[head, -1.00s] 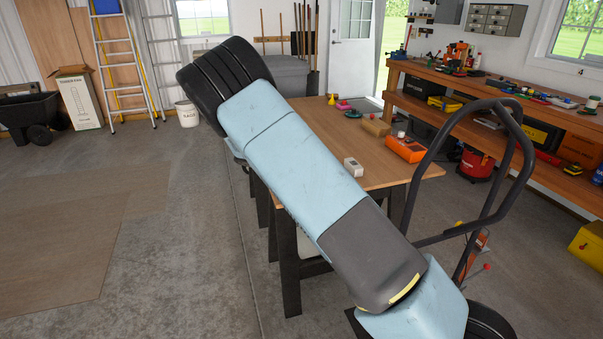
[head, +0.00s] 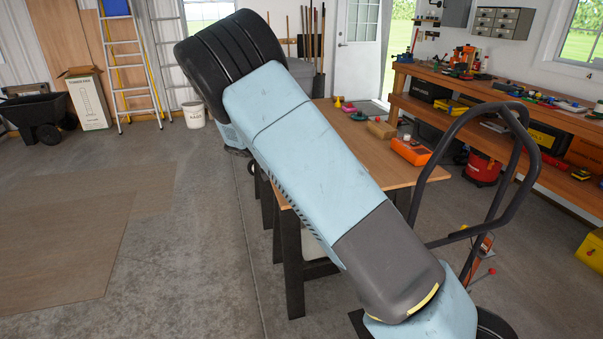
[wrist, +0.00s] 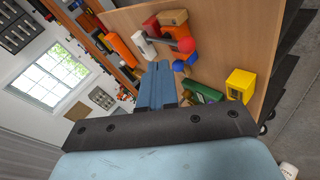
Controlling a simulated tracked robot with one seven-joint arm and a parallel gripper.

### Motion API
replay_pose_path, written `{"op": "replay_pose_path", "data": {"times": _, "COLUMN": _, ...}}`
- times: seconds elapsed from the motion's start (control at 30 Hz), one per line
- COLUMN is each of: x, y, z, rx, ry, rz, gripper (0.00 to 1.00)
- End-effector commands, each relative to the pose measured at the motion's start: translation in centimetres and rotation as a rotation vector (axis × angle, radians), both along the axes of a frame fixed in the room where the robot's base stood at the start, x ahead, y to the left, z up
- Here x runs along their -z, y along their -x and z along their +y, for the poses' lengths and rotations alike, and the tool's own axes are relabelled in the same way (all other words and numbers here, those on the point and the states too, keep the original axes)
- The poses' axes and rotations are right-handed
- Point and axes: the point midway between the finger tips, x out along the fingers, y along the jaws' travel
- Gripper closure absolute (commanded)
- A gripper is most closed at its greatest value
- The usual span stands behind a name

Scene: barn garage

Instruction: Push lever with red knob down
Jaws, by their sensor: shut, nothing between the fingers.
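A red round knob (wrist: 186,45) sits at the end of a short grey lever in the wrist view, over the wooden table. A blue round knob (wrist: 178,66) is just beside it. My gripper (wrist: 160,66) has its blue fingers together with nothing between them; their tips point toward the table just left of the knobs. I cannot tell whether they touch anything. In the head view my arm hides the gripper and the lever. A small red knob (head: 491,271) on a thin rod also shows low at the right there; I cannot tell whether it belongs to the task.
The table (head: 395,173) carries an orange box (head: 411,151) and a tan box (head: 382,129). A yellow box (wrist: 241,84) and a green object (wrist: 203,93) show in the wrist view. A cluttered workbench (head: 500,91) stands right. The floor at left is open.

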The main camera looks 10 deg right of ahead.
Motion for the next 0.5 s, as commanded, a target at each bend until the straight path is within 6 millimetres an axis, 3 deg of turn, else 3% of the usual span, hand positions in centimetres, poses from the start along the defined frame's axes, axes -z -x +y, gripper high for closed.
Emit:
{"op": "replay_pose_path", "data": {"times": 0.2, "x": -2.0, "y": 0.9, "z": 2.7, "rx": 0.0, "ry": 0.0, "rz": -0.002, "gripper": 1.0}}
{"op": "replay_pose_path", "data": {"times": 0.5, "x": -2.9, "y": 1.5, "z": 3.8, "rx": 0.002, "ry": 0.001, "rz": -0.002, "gripper": 1.0}}
